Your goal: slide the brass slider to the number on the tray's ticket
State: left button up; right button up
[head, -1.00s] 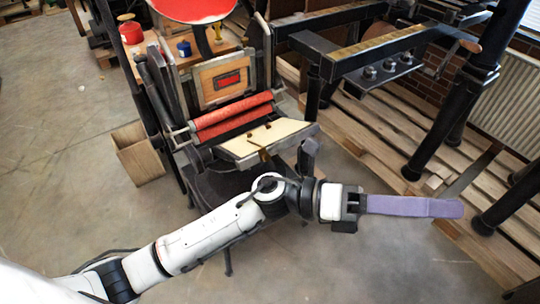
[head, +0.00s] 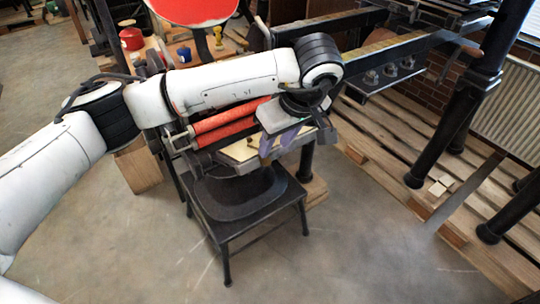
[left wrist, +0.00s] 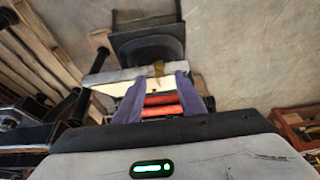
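The press's cream tray (head: 232,152) shows below the red rollers, partly behind my left gripper (head: 280,144). Its purple fingers hang over the tray's right part. In the left wrist view the two fingers stand wide apart with nothing clamped between them, and the tray's pale edge (left wrist: 100,78) and the rollers lie beyond. A small brass-brown piece, seemingly the brass slider (left wrist: 158,68), shows at the tray's edge between the fingertips, seemingly not gripped. No ticket or number is readable. My right gripper is not in view.
Two red rollers (head: 225,124) lie just behind the tray. A black stool (head: 245,212) stands in front of the press. A black metal frame and wooden pallets (head: 400,150) are to the right. The concrete floor at front is clear.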

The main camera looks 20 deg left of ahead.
aim_at(267, 161)
pick_arm(q)
jog(key=x, duration=0.7)
jog(key=shift+f, duration=0.1)
jog(key=c, duration=0.8)
